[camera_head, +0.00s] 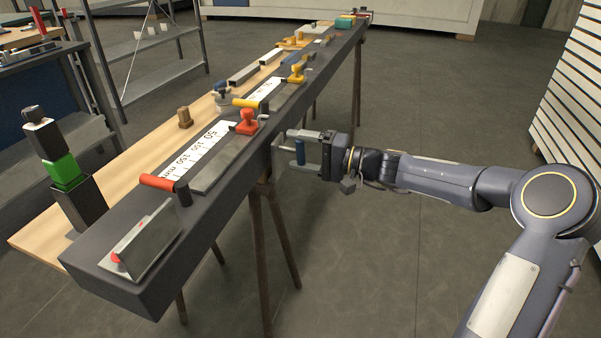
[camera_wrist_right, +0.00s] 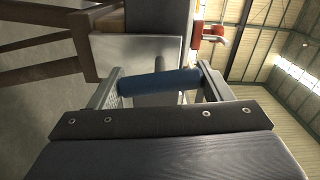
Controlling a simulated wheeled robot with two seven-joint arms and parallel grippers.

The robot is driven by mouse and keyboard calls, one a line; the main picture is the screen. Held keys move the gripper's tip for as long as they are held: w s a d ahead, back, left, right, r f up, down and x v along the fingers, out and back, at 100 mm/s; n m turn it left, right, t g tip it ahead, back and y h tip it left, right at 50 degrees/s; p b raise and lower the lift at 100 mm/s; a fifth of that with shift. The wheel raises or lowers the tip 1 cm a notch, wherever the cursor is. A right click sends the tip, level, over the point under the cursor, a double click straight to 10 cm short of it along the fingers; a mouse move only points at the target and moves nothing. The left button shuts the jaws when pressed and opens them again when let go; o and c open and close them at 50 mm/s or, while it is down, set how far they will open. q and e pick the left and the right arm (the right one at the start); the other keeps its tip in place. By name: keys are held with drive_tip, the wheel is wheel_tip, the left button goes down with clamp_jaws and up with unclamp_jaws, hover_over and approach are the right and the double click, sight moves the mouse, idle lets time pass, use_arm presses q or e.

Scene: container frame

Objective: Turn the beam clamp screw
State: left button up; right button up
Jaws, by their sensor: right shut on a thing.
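The long dark grey beam (camera_head: 205,215) runs from the near left to the far middle. A blue cylindrical handle (camera_head: 299,152) is at the beam's right side; it also shows in the wrist view (camera_wrist_right: 160,82). My right gripper (camera_head: 296,150) is beside the beam and shut on the blue handle, with one finger at each end of it in the wrist view. A pale metal block (camera_wrist_right: 135,52) lies just beyond the handle there. The screw's thread and its contact with the beam are hidden. My left gripper is not in view.
Trestle legs (camera_head: 265,235) stand below.

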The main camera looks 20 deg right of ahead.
drive_tip(key=n+b, duration=0.3)
drive_tip(key=b, duration=0.2)
drive_tip(key=n+b, duration=0.3)
drive_tip(key=b, duration=0.2)
drive_tip(key=n+b, duration=0.3)
drive_tip(key=b, duration=0.2)
drive_tip(key=shift+f, duration=0.4)
drive_tip(key=shift+r+n+b, duration=0.2)
drive_tip(key=shift+n+b, duration=0.45)
drive_tip(key=shift+n, duration=0.35)
drive_tip(key=n, duration=0.5)
drive_tip(key=shift+r, duration=0.15)
drive_tip(key=shift+n, duration=0.4)
drive_tip(key=o, duration=0.9)
drive_tip(key=shift+r, duration=0.1)
drive_tip(key=v, duration=0.7)
drive_tip(key=shift+s+d+p, duration=0.25)
drive_tip(key=shift+d+p, duration=0.05)
drive_tip(key=shift+p, duration=0.05)
